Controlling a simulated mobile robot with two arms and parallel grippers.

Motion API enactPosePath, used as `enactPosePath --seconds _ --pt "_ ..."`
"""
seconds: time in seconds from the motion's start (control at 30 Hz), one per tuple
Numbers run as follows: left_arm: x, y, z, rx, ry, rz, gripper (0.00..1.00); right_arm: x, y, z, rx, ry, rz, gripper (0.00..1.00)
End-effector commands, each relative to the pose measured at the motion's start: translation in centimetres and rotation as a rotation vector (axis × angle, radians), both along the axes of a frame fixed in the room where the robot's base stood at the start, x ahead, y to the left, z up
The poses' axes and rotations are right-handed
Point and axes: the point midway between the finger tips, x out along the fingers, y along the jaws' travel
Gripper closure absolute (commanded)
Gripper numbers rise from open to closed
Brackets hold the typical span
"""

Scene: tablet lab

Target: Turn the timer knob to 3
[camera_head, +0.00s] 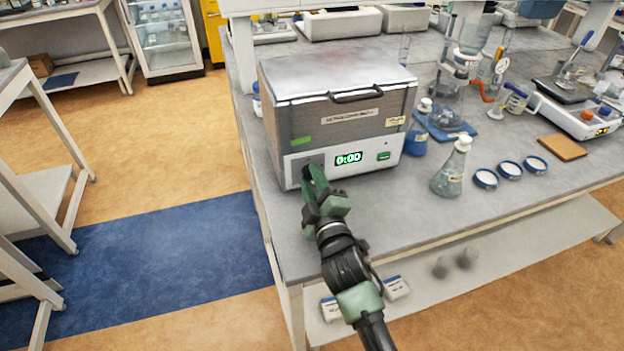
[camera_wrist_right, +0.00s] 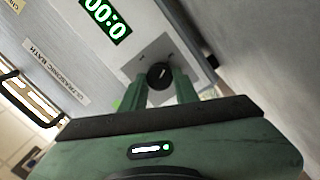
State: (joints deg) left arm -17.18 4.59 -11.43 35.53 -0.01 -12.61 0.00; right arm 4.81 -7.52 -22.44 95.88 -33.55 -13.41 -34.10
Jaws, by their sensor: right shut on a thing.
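The ultrasonic bath (camera_head: 345,115) is a box with a lid and handle near the left end of the bench. Its green display (camera_head: 348,158) reads 0:00. The timer knob (camera_wrist_right: 159,76) is small, round and dark with a light pointer mark, on a grey plate on the front panel. My right gripper (camera_head: 312,172) is at the lower left of this panel and hides the knob in the head view. In the right wrist view its two green fingers (camera_wrist_right: 160,84) are closed around the knob, one on each side. My left gripper is not in view.
A green button (camera_head: 384,156) is right of the display. The bench front strip (camera_head: 400,205) is clear.

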Motion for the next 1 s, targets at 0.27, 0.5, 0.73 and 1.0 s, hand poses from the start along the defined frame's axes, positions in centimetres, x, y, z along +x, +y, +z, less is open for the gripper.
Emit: enactPosePath --seconds 0.27,0.5,0.73,1.0 --pt "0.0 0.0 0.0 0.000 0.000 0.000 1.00 0.0 0.0 -0.1 -0.002 0.002 0.000 0.48" --pt "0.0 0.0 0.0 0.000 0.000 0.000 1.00 0.0 0.0 -0.1 -0.002 0.000 0.000 0.48" --pt "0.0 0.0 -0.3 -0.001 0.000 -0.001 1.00 -1.6 -0.5 -0.3 -0.002 0.001 0.000 0.48" --pt "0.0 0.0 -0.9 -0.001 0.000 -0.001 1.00 -6.0 -1.7 -0.4 -0.004 0.002 0.000 0.48"
